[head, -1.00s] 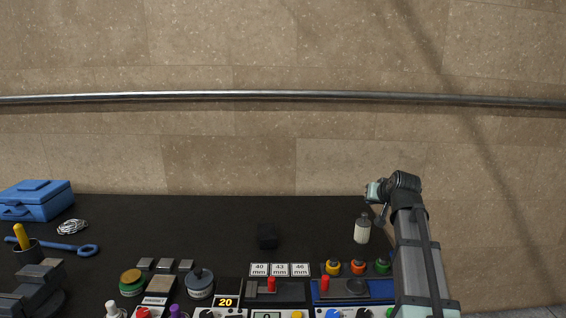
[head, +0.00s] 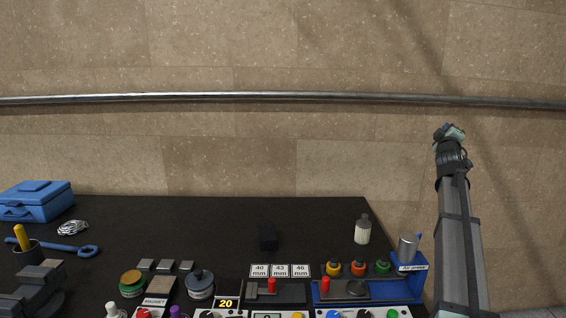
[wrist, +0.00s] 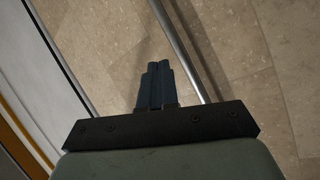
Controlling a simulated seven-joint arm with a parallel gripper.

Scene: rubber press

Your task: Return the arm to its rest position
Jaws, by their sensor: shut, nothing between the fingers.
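My arm rises at the right side of the head view, off the table's right edge. Its end, my gripper (head: 450,131), is raised against the stone wall, above table height. The fingers are too small to make out there. In the wrist view my gripper (wrist: 158,68) shows its two dark fingers together, shut with nothing between them. Tiles and a metal rail (wrist: 182,50) show beyond the fingers.
The black table (head: 180,225) holds a press with an "Air press" label (head: 412,268), a white bottle (head: 362,230), a black block (head: 267,237), control boxes along the front and a blue toolbox (head: 38,201). The space around the raised arm is clear.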

